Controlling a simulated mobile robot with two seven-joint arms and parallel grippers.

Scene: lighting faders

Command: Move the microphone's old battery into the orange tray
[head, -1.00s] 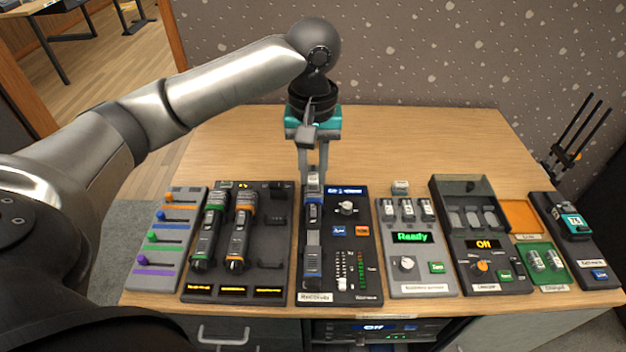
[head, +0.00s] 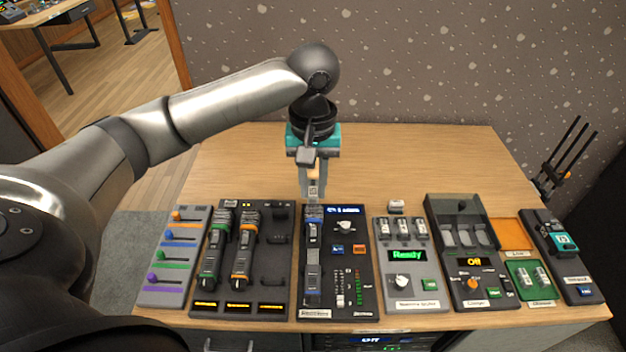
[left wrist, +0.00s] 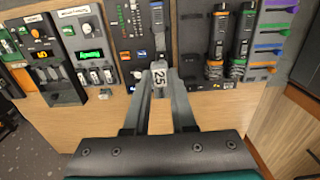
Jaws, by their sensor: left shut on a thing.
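My left gripper (head: 313,188) is shut on a small pale block, which looks like the old battery (head: 314,190). In the left wrist view the battery (left wrist: 159,76) sits between the two fingertips and carries dark figures that look like "25". The gripper points down just behind the far end of the microphone (head: 313,277), which lies in a dark dock on the bench. The orange tray (head: 511,233) is at the right, behind a green tray, and looks empty. My right gripper is not in view.
A green tray (head: 517,291) holds pale batteries. Between microphone and trays stand a grey tester reading "Ready" (head: 407,255) and a dark charger (head: 475,262) with a raised clear cover. Two more microphones (head: 227,255) lie left. A dark antenna unit stands far right. The bench behind is clear.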

